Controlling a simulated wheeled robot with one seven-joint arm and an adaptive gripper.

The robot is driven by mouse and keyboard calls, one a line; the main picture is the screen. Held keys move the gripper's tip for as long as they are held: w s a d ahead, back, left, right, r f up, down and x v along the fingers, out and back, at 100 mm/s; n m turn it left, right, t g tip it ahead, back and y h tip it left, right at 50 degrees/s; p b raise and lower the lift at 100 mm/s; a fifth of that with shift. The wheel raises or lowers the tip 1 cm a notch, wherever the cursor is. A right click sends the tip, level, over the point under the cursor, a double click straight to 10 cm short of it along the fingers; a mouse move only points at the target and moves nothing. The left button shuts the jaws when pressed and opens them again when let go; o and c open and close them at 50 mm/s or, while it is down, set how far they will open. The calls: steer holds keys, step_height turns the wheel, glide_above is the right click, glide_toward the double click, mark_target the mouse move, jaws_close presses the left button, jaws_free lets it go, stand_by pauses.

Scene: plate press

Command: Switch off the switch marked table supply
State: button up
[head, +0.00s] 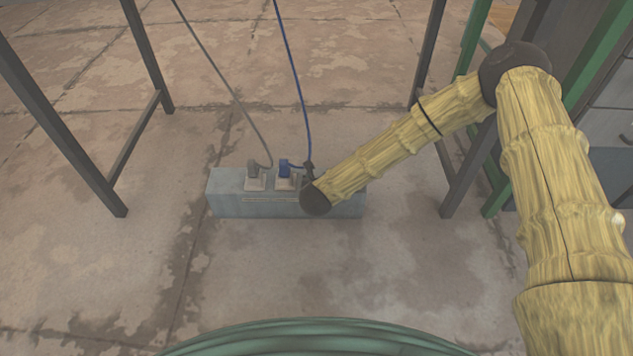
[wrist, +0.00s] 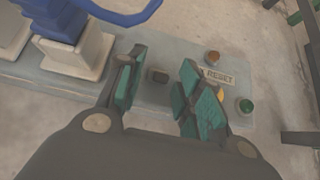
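A grey supply box (head: 230,205) stands on the floor, with its top face also showing in the wrist view (wrist: 150,98). My gripper (wrist: 162,65) is open above that top face, its two teal-padded fingers apart. A small dark switch (wrist: 159,76) shows between the fingers; I see nothing held. No "table supply" label is readable, so I cannot tell whether this is the named switch or which way it is set. In the head view my arm hides the right part of the box and most of my gripper.
A blue plug (head: 284,167) and a grey plug (head: 253,170) sit in sockets left of my gripper, with cables rising. Right of the fingers are a RESET label (wrist: 219,77), an orange-brown button (wrist: 212,57) and a green button (wrist: 246,105). Dark table legs (head: 75,145) stand around.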

steer(key=shift+r, duration=0.1)
steer(key=v, duration=1.2)
stand_by(0.4)
steer(key=s+d+f+n+g+y+p, duration=0.1)
steer(key=s+d+f+n+g+p, duration=0.3)
steer(key=s+n, duration=0.55)
steer(key=s+d+f+n+g+y+p, duration=0.15)
steer(key=s+d+f+n, duration=0.35)
steer(key=s+n, duration=0.5)
steer(key=s+d+n+g+h+p, duration=0.2)
steer(key=s+d+n+g+p, duration=0.25)
steer(key=s+d+n, duration=1.05)
step_height(320, 180, up, 39)
steer(key=s+a+n+p, duration=0.1)
steer(key=p, duration=3.6)
steer(key=shift+p, duration=0.4)
